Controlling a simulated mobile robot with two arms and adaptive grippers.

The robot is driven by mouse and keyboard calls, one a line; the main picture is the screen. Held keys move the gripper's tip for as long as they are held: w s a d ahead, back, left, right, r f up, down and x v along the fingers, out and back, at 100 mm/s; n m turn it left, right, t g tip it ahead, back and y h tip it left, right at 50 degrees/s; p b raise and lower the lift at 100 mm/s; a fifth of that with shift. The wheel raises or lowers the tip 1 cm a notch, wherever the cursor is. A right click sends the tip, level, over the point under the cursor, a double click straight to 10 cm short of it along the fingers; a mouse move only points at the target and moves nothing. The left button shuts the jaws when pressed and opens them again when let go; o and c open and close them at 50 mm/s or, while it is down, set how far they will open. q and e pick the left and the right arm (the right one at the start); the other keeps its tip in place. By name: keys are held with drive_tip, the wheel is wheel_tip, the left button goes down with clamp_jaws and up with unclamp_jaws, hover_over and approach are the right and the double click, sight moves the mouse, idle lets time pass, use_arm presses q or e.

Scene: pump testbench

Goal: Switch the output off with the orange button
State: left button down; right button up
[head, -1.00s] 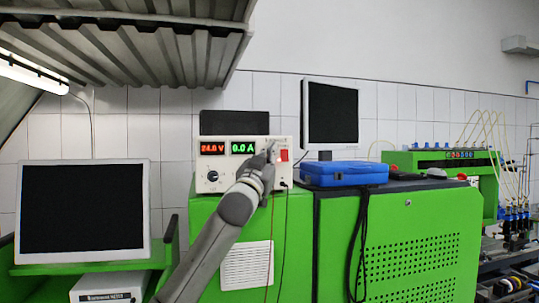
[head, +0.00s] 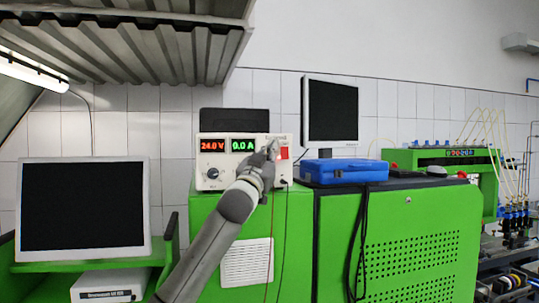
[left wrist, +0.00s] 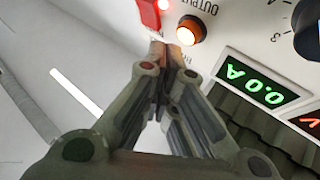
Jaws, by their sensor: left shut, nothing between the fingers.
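The power supply (head: 228,174) stands on the green cabinet, with a red voltage display reading 24.0 V and a green current display (head: 243,145). In the left wrist view the current display (left wrist: 257,82) reads 0.0 A. The orange button (left wrist: 190,30) glows under the OUTPUT label; in the head view my gripper hides most of it. My left gripper (head: 272,148) is in front of the panel, shut and empty. In the left wrist view its fingertips (left wrist: 172,46) are close beside the button; I cannot tell whether they touch it. My right gripper is not in view.
A red switch (head: 284,154) is right of the fingertips on the panel, and a dial (head: 213,173) is at lower left. A blue case (head: 345,171) and a monitor (head: 332,113) stand to the right.

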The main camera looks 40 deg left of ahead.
use_arm(q)
drive_tip(key=shift+a, duration=0.1)
drive_tip(key=shift+w+a+p, duration=0.3)
drive_tip(key=shift+p, duration=0.05)
drive_tip(key=shift+w+a+p, duration=0.25)
drive_tip(key=shift+a+p, duration=0.05)
drive_tip(key=shift+p, duration=0.05)
idle(0.9)
drive_tip(key=shift+s+d, duration=0.1)
drive_tip(key=shift+d, duration=0.05)
drive_tip(key=shift+s+d+b, duration=0.45)
drive_tip(key=shift+d+b, duration=0.05)
